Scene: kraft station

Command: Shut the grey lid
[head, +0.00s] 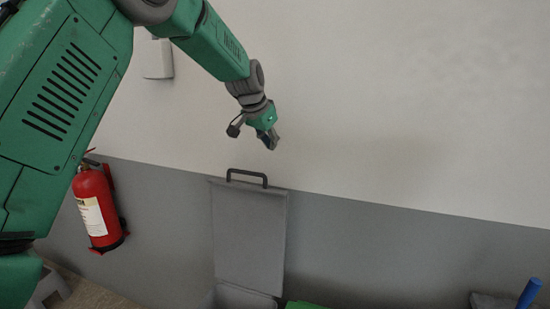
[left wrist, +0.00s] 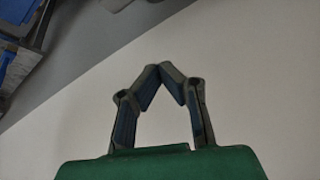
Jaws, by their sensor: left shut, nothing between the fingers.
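The grey lid (head: 249,235) stands raised, nearly upright, against the grey lower wall in the head view. A dark handle (head: 247,178) is on its top edge. Below it, the rim of a grey bin (head: 245,297) shows at the bottom edge of the picture; most of the bin is cut off. My left gripper (head: 272,140) is above the handle and slightly right of it, apart from the lid. In the left wrist view its fingertips (left wrist: 159,68) meet, with nothing between them. My right gripper is not in view.
A red fire extinguisher (head: 96,207) hangs on the wall at left. A white box (head: 157,58) is on the upper wall. A green thing (head: 303,305) and a blue handle (head: 529,293) show at the bottom edge. The wall right of the lid is bare.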

